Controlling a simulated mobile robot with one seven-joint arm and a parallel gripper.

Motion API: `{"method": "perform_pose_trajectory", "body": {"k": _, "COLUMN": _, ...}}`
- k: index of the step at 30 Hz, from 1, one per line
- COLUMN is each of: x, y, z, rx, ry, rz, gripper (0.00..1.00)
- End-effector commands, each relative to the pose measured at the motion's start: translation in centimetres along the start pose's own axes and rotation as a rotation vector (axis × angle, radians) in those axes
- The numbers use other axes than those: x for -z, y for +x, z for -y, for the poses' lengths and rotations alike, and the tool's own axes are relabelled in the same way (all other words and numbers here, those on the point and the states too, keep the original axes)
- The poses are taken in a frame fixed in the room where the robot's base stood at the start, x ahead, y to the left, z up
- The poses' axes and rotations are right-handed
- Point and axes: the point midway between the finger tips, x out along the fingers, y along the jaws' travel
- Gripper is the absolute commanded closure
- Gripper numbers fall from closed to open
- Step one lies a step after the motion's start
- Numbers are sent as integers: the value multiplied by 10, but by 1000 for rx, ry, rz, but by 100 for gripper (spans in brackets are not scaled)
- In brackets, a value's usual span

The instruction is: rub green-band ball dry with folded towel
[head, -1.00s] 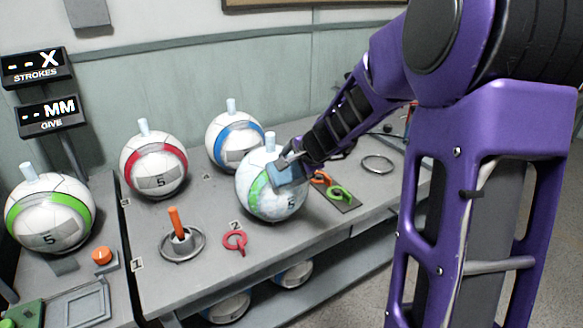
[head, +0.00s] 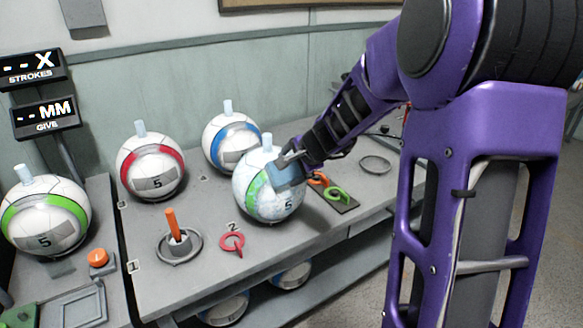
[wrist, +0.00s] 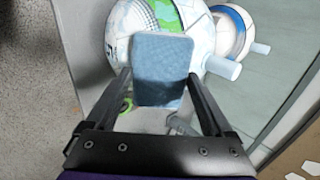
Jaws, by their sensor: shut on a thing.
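The green-band ball (head: 253,203) sits near the front of the middle table, with pale bluish wet-looking patches and a 5 on it. It also shows in the wrist view (wrist: 120,35), partly hidden by the towel. The blue folded towel (head: 289,174) lies against the ball's upper right side; in the wrist view the towel (wrist: 162,70) is between my fingers. My gripper (head: 290,158) is shut on the towel, and the fingers show on both sides of it in the wrist view (wrist: 160,77). Contact looks close, but the towel's far face is hidden.
Another green-banded ball (head: 45,240) stands on the left table. A red-band ball (head: 150,165) and a blue-band ball (head: 222,130) stand behind. An orange-handled pump (head: 175,230), a red tag (head: 231,243), green clip (head: 337,194) and metal ring (head: 375,164) lie around. More balls sit on the shelf below.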

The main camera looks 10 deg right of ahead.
Motion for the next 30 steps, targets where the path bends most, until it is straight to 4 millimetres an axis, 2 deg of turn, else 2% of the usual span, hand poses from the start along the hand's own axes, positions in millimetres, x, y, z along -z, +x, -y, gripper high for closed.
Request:
{"method": "perform_pose_trajectory", "body": {"k": 9, "x": -20, "y": 0, "z": 0, "rx": 0, "ry": -2, "rz": 1, "gripper": 68}}
{"method": "perform_pose_trajectory", "body": {"k": 13, "x": -23, "y": 0, "z": 0, "rx": 0, "ry": -1, "rz": 0, "gripper": 68}}
{"method": "perform_pose_trajectory", "body": {"k": 19, "x": -18, "y": 0, "z": 0, "rx": 0, "ry": 1, "rz": 0, "gripper": 68}}
{"method": "perform_pose_trajectory", "body": {"k": 30, "x": 4, "y": 0, "z": 0, "rx": 0, "ry": 0, "rz": 0, "gripper": 68}}
